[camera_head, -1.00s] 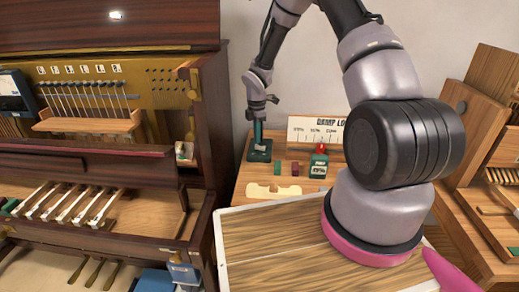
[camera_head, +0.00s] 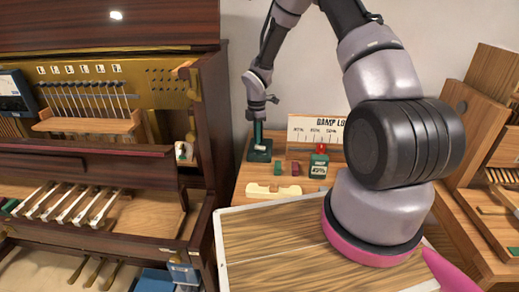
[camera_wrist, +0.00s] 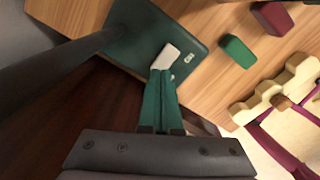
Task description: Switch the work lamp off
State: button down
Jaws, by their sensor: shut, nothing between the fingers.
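The work lamp's dark green base (camera_head: 259,151) stands on the wooden bench left of centre. The wrist view shows this base (camera_wrist: 133,30) close up, with a dark stem rising toward the left and a pale rocker switch (camera_wrist: 172,55) on top. My gripper (camera_head: 258,139) points down over the base. In the wrist view my gripper (camera_wrist: 161,74) has its green fingers together and empty, with the tips at the near end of the switch. I cannot tell whether they touch it. The lamp's head is out of sight, and I cannot tell from it whether the lamp is lit.
A green block (camera_wrist: 237,51), a dark red block (camera_wrist: 272,18) and a pale notched piece (camera_wrist: 277,91) lie right of the base. A green humidity box (camera_head: 319,165) stands beyond them. The open piano (camera_head: 205,130) rises close on the left.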

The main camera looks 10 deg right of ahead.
aim_at(257, 146)
jog(key=shift+f, duration=0.95)
dwell(0.3)
jog(key=shift+r, duration=3.55)
